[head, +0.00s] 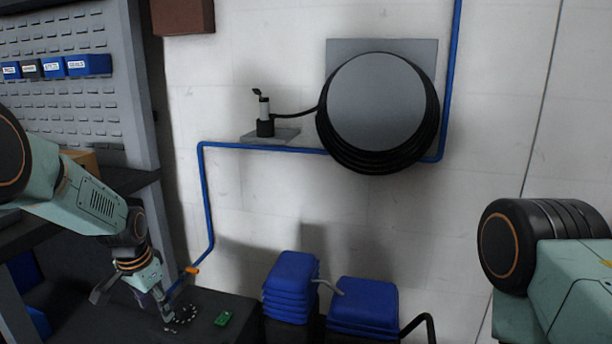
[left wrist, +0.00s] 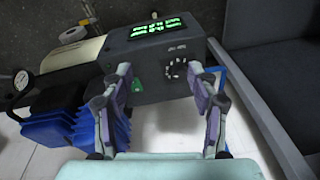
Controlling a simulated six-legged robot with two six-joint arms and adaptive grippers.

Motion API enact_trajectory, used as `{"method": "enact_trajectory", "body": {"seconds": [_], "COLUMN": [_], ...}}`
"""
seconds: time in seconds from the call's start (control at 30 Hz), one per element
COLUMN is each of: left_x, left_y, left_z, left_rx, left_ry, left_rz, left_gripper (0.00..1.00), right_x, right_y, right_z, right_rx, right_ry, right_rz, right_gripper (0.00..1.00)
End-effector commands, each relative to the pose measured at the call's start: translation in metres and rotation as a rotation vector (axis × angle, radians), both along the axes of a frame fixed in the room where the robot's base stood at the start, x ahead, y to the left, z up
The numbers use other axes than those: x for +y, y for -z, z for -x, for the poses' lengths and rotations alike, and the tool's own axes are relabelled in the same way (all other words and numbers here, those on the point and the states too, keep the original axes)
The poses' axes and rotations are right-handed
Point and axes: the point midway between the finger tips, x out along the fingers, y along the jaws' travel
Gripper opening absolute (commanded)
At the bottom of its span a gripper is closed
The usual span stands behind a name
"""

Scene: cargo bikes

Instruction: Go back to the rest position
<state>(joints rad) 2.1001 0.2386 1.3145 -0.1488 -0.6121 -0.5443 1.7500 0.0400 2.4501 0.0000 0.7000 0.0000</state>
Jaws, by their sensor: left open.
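My left gripper (head: 136,299) reaches down from the left in the head view, in front of a dark machine box with a dial (head: 184,314) and a green button (head: 223,318). In the left wrist view, the left gripper (left wrist: 160,84) has its two fingers spread wide with nothing between them. Beyond the fingers is the dark box (left wrist: 160,55) with a lit green display (left wrist: 158,27) and the same dial (left wrist: 180,72). I cannot tell whether a finger touches the box. Part of my right arm shows at the right edge of the head view; its gripper is out of view.
Blue ribbed blocks (head: 362,305) stand right of the box. A pegboard with blue bins (head: 89,65) and dark shelving are at left. A pressure gauge (left wrist: 21,80) shows in the wrist view.

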Motion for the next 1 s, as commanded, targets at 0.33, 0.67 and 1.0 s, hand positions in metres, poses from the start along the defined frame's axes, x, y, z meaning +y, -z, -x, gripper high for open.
{"method": "enact_trajectory", "body": {"seconds": [0.33,0.67,1.0], "left_x": [-0.035,-0.08,-0.098], "left_y": [0.058,0.133,0.138], "left_z": [0.034,0.189,0.38], "left_rx": [-0.144,-0.14,0.078], "left_ry": [-0.204,-0.44,-0.501], "left_rz": [0.077,0.14,0.077], "left_gripper": [0.6,0.6,0.6], "right_x": [0.0,0.0,0.0], "right_y": [-0.002,-0.011,-0.022], "right_z": [0.0,0.0,0.0], "right_rx": [0.0,0.0,0.0], "right_ry": [0.0,0.0,0.0], "right_rz": [0.0,0.0,0.0], "right_gripper": [0.0,0.0,0.0]}}
